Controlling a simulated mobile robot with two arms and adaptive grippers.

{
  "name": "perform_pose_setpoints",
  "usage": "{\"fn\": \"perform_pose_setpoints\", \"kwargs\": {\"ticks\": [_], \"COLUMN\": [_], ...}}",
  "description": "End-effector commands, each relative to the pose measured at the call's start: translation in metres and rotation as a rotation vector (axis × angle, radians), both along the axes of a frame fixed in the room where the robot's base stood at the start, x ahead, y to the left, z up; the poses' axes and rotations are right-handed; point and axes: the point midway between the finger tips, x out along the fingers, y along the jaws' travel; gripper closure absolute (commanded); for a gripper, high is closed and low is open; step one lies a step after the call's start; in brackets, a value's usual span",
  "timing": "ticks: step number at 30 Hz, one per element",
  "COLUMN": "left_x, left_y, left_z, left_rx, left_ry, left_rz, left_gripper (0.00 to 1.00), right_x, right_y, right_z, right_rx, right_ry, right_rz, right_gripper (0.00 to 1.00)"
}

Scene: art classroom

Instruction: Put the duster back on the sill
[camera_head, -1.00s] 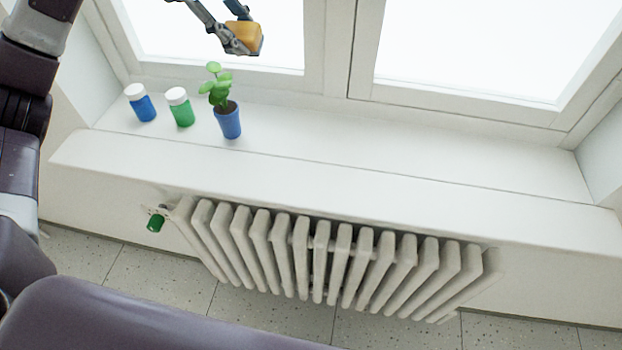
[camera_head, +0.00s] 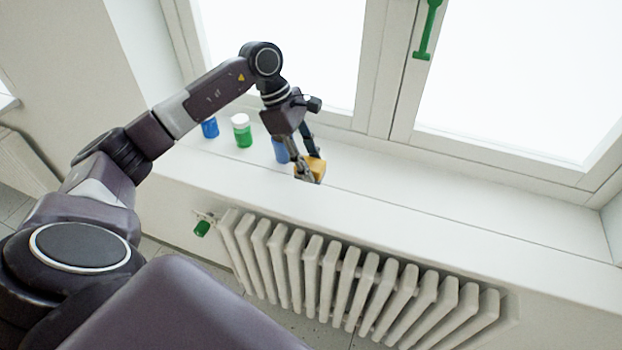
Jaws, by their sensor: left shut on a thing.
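The duster (camera_head: 316,166) is a small yellow-orange block. My left gripper (camera_head: 308,172) is shut on it, with the fingers pointing down. The duster is over the white window sill (camera_head: 400,195), near its front part and just right of the blue pot (camera_head: 281,150). I cannot tell whether the duster touches the sill. My right gripper is not in view.
A blue jar (camera_head: 210,128), partly behind my arm, and a green jar (camera_head: 242,131) with a white lid stand at the sill's left. A radiator (camera_head: 350,285) is below. The sill is clear to the right. A green window handle (camera_head: 427,30) is above.

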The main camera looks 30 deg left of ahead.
Motion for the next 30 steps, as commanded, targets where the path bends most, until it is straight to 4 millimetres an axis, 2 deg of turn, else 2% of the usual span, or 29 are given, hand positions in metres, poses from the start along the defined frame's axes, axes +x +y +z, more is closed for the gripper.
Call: {"fn": "perform_pose_setpoints", "kwargs": {"ticks": [1, 3, 11, 18, 29, 30], "left_x": [-0.001, -0.001, 0.0, 0.0, 0.001, 0.001], "left_y": [-0.001, 0.0, -0.001, -0.001, 0.0, 0.0], "left_z": [-0.008, -0.02, -0.04, -0.073, -0.08, -0.078], "left_rx": [-0.002, -0.001, -0.002, -0.001, 0.0, 0.0], "left_ry": [0.004, 0.002, 0.0, 0.001, -0.003, -0.002], "left_rz": [-0.001, 0.0, -0.001, 0.0, -0.001, -0.001], "left_gripper": [0.85, 0.85, 0.85, 0.85, 0.85, 0.61], "right_x": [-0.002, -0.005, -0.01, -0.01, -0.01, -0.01], "right_y": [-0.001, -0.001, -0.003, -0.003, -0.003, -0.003], "right_z": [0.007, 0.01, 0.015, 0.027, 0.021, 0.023], "right_rx": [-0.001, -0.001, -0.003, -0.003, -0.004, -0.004], "right_ry": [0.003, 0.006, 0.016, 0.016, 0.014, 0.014], "right_rz": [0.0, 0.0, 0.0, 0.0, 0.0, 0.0], "right_gripper": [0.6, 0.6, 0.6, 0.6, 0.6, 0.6]}}
